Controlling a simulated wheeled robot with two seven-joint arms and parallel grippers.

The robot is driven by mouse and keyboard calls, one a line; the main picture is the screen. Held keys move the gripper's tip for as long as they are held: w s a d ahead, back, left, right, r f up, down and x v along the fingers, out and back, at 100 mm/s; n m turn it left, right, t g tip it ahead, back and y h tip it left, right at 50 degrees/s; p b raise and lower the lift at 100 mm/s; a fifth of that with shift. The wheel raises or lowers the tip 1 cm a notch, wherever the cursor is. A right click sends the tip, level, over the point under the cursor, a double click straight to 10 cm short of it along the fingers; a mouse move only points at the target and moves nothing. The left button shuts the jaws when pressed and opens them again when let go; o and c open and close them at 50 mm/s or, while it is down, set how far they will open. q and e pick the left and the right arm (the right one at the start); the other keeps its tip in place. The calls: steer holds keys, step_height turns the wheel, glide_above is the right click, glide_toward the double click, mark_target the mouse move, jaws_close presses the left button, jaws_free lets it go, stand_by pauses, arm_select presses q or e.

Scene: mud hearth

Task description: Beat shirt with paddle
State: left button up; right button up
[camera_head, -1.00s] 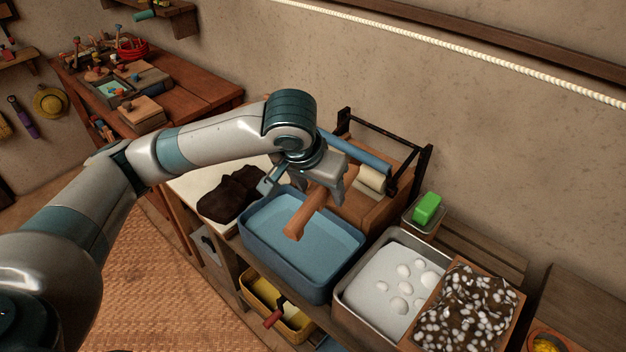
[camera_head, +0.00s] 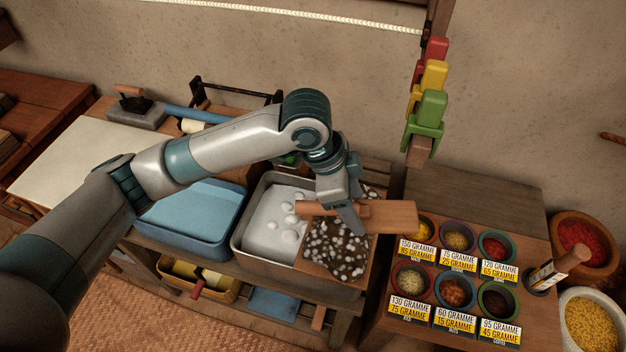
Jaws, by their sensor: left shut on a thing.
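My left gripper (camera_head: 345,212) is shut on a wooden paddle (camera_head: 390,217). The paddle lies roughly level, its handle end to the left and its broad end to the right. It is over the far part of the dark brown shirt (camera_head: 335,250), which is bunched up and covered with white foam spots. The shirt lies on a wooden board (camera_head: 308,266) beside the grey basin. The paddle and gripper hide part of the shirt; I cannot tell whether the paddle touches it. My right gripper is not in view.
A grey basin (camera_head: 242,243) with white suds and a blue basin (camera_head: 190,215) stand left of the board. Labelled bowls of coloured powder, such as a green-rimmed one (camera_head: 495,300), stand to the right. Coloured clamps (camera_head: 430,105) hang on the wall post behind.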

mark_target(375, 224)
arm_select(q)
steer(key=s+d+m, duration=0.1)
steer(key=d+m, duration=0.1)
steer(key=d, duration=0.1)
steer(key=s+d+m+g, duration=0.1)
steer(key=shift+s+d+r+p, duration=0.15)
steer(key=shift+s+r+p, duration=0.2)
steer(key=shift+r+p, duration=0.05)
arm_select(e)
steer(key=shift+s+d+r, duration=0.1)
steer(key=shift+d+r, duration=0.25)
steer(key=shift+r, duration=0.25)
arm_select(q)
steer(key=shift+f, duration=0.15)
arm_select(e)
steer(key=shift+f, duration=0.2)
arm_select(q)
steer(key=shift+f+b, duration=1.35)
steer(key=shift+b, duration=0.55)
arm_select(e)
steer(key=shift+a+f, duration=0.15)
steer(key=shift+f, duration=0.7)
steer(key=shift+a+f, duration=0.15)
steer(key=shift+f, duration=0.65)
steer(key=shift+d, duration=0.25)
